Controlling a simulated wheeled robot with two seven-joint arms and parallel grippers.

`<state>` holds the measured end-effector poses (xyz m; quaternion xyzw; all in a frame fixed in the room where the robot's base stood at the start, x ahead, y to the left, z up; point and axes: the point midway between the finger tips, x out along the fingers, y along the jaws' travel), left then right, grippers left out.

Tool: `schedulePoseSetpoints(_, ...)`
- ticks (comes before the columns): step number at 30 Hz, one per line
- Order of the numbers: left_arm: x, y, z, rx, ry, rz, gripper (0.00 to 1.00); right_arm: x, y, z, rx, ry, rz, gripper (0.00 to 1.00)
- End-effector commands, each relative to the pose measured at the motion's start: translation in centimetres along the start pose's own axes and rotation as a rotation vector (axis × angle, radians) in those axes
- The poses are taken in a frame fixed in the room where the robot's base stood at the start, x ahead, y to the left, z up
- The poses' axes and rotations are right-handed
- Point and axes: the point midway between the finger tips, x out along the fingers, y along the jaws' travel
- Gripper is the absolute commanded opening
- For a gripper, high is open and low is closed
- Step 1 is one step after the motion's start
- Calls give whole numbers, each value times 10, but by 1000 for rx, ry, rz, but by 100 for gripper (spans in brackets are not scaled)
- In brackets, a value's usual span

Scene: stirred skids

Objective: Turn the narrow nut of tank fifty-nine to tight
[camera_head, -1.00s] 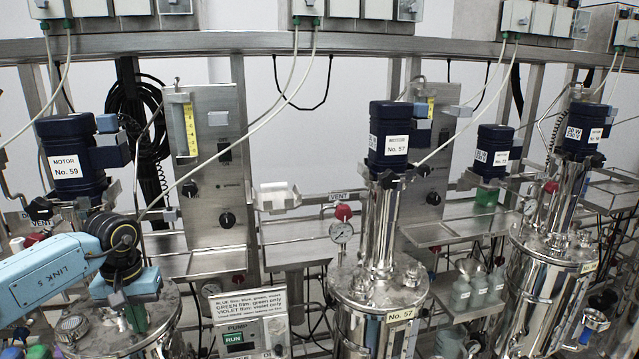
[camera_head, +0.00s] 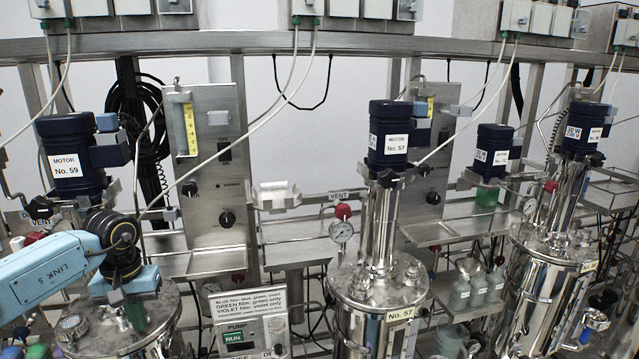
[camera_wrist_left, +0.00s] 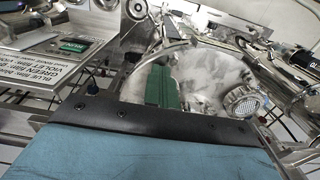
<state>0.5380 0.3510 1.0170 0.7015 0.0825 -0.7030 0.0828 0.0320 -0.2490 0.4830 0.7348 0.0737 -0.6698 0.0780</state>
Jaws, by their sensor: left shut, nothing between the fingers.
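Tank fifty-nine stands at the lower left of the head view. Its steel lid (camera_head: 95,340) is partly hidden by my left arm, and above it is the dark blue motor labelled No. 59 (camera_head: 68,160). My left gripper (camera_head: 136,316) is over the right part of this lid, with its green fingers pointing down. In the left wrist view its green fingers (camera_wrist_left: 163,88) are shut and empty in front of the lid (camera_wrist_left: 205,70). I cannot pick out the narrow nut; the fingers and wrist may hide it. My right gripper is not in view.
A round ribbed fitting (camera_wrist_left: 243,103) sits on the lid, close to the fingers. The pump sign panel (camera_head: 250,315) stands right of the tank. Tank fifty-seven (camera_head: 375,310) is farther right. A steel panel with a yellow gauge (camera_head: 190,130) rises behind.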

Motion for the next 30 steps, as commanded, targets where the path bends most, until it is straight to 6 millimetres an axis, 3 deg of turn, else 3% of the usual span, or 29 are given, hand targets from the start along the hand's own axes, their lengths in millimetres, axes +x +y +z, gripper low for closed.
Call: schedulePoseSetpoints(30,-1,-27,-1,-5,7,-1,0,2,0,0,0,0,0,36)
